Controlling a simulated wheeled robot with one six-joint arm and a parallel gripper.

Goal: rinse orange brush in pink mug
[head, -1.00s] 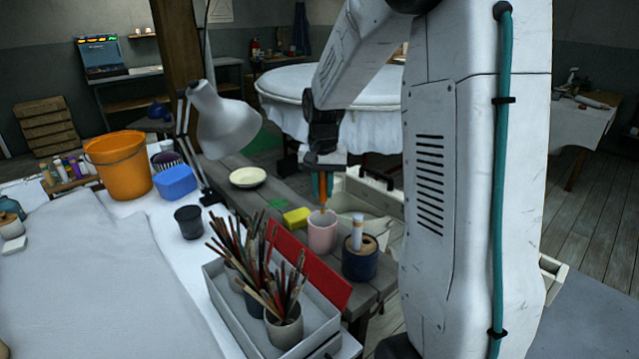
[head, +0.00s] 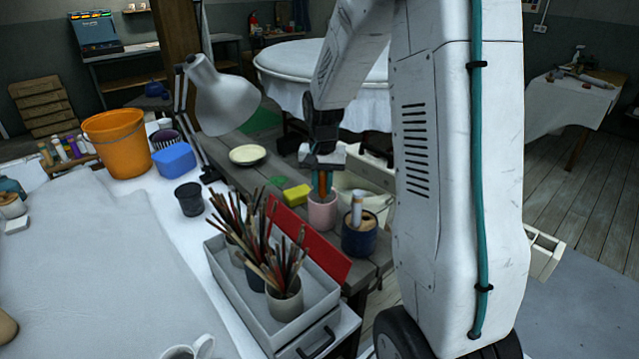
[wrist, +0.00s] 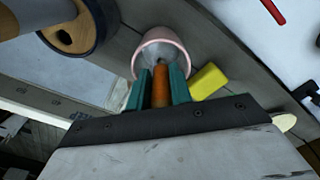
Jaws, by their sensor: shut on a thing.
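The pink mug (head: 322,213) stands on the wooden bench; in the wrist view its rim and inside (wrist: 162,44) show just beyond my fingers. My gripper (head: 322,184) is above the mug, pointing down. It is shut on the orange brush, whose handle (wrist: 160,86) shows between the two teal fingers in the wrist view. The brush's lower end goes into the mug's opening in the head view; its tip is hidden. Whether it touches the mug's bottom I cannot tell.
A dark blue jar (head: 359,236) with a wooden lid stands close right of the mug. A yellow sponge (head: 296,195) lies close left. A red panel (head: 310,245) and a grey box (head: 270,300) of several brushes are in front. A lamp (head: 220,100) stands at left.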

